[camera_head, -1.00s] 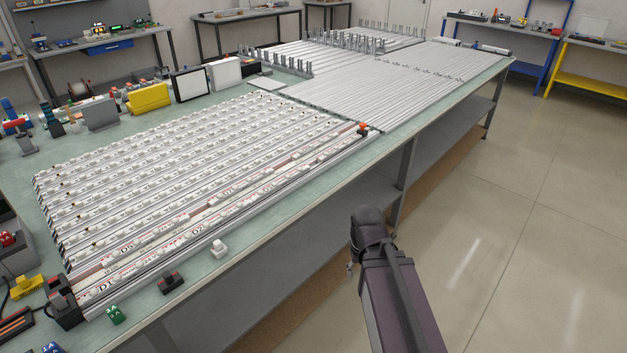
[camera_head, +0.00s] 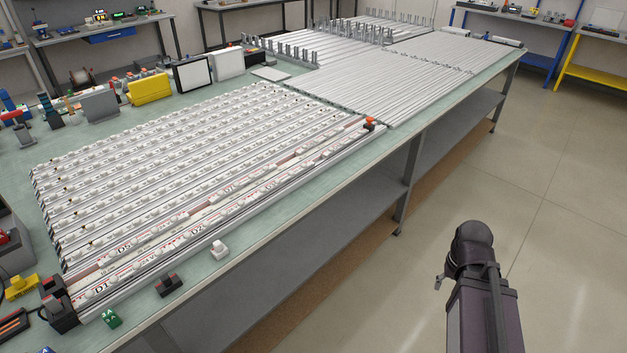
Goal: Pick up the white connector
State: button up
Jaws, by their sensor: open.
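My dark arm shows at the lower right, over the floor and well to the right of the connector. A small grey part pokes out at the arm's left side, too small to identify. I cannot make out my gripper's fingers, and nothing of mine touches the connector.
A black and red part (camera_head: 168,286) and a green block (camera_head: 109,319) lie left of the connector. Rows of white-capped strips (camera_head: 190,170) fill the bench (camera_head: 300,212) behind it. An orange-topped part (camera_head: 369,123) stands at their right end. The floor on the right is clear.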

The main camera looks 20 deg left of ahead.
aim_at(221, 249)
jog(key=z, duration=0.9)
jog(key=k, duration=1.1)
jog(key=u, duration=3)
jog(key=i, duration=0.15)
jog(key=z, duration=1.45)
